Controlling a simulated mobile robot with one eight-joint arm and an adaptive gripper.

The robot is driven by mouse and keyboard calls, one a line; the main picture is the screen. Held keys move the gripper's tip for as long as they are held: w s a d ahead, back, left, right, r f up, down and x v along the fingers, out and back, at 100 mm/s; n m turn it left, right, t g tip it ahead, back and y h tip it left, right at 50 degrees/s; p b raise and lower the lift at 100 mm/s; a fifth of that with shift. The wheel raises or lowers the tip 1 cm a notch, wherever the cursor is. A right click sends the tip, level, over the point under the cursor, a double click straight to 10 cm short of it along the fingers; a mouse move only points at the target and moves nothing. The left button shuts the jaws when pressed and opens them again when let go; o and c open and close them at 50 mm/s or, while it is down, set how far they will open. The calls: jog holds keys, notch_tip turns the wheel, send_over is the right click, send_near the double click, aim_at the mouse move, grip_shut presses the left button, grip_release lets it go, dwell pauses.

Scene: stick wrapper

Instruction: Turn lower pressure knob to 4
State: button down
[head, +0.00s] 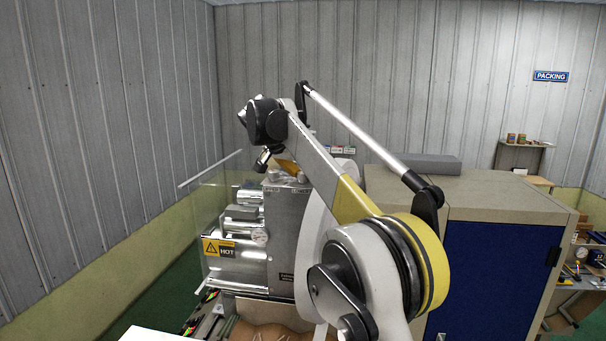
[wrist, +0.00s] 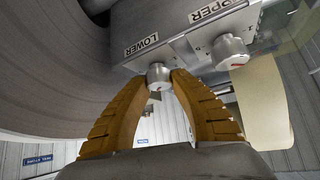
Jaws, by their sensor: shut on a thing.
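The lower pressure knob (wrist: 158,75) is a small silver knob under the LOWER label (wrist: 142,44) in the wrist view. My gripper (wrist: 160,82) has its two tan, ribbed fingers shut on this knob, one on each side. The knob's dial marks and setting cannot be read. The upper knob (wrist: 230,52), silver with a red mark, sits to the right under the UPPER label (wrist: 208,15), apart from the fingers. In the head view my arm reaches over the wrapper machine (head: 285,225), and the gripper and knobs are mostly hidden there.
A large grey roll (wrist: 50,70) lies close on the left in the wrist view. The machine has a HOT warning sign (head: 219,248) and a clear guard at its left. A beige cabinet with a blue door (head: 495,280) stands to the right.

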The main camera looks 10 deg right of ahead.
jog(key=c, duration=1.1)
grip_release()
jog(key=shift+o, duration=0.2)
jog(key=v, duration=1.2)
jog(key=shift+f, duration=0.1)
